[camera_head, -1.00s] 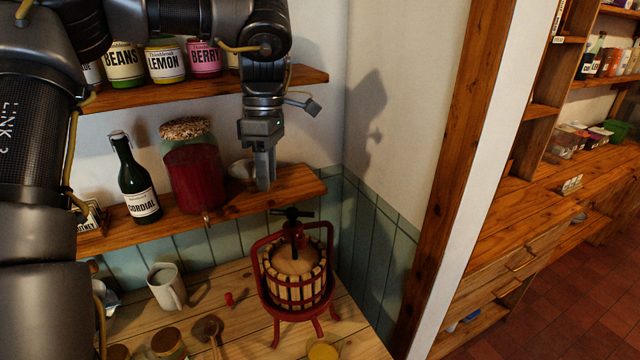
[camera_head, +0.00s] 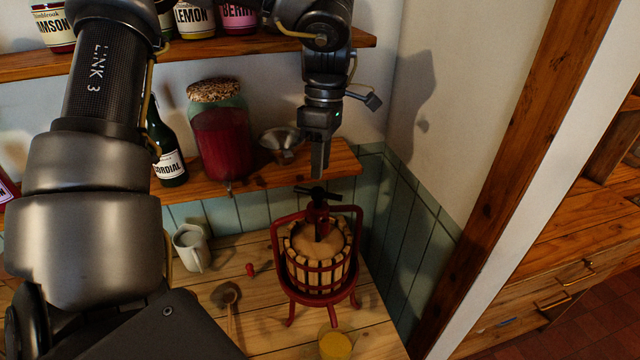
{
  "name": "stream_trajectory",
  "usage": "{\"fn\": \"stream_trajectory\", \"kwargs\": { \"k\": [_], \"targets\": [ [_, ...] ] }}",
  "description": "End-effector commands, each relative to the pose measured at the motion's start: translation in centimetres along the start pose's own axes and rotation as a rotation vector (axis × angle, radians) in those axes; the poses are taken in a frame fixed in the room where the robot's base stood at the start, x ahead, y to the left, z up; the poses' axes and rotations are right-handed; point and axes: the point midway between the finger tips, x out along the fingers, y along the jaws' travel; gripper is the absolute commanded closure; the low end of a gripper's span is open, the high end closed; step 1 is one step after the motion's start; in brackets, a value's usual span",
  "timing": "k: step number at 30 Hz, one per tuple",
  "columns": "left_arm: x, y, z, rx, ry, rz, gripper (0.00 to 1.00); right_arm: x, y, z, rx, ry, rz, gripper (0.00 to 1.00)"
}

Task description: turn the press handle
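The press (camera_head: 318,272) is a red-framed fruit press with a slatted wooden tub, upright on the pale wooden counter. Its dark press handle (camera_head: 310,192) is a short crossbar on top of the central red screw. My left gripper (camera_head: 319,168) points straight down, with its fingertips just above the middle of the handle. A small gap seems to show between them, though contact is hard to judge from this angle. The fingers are seen edge-on, so their opening is hidden. No held object shows. My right gripper is not in view.
A shelf (camera_head: 262,182) behind holds a metal funnel (camera_head: 281,143), a large red jar (camera_head: 221,140) and a cordial bottle (camera_head: 168,160).

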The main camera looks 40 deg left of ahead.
Motion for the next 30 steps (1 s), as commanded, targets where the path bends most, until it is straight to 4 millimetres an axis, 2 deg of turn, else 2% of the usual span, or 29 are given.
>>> {"fn": "stream_trajectory", "kwargs": {
  "k": [3,9,20,28,30],
  "targets": [
    [1.9,-0.1,0.0,0.001,-0.002,-0.007,0.66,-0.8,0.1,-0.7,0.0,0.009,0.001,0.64],
    [4.1,-0.1,0.1,0.002,-0.001,-0.004,0.66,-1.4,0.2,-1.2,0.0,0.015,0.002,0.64],
    [4.7,0.0,0.2,0.002,-0.001,-0.001,0.66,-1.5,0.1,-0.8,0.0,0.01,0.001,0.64],
    [4.7,0.0,0.1,0.001,-0.001,-0.001,0.99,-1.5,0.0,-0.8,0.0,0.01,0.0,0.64],
    [4.7,0.0,0.1,0.001,-0.001,-0.001,1.0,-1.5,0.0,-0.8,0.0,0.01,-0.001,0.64]
  ]
}}
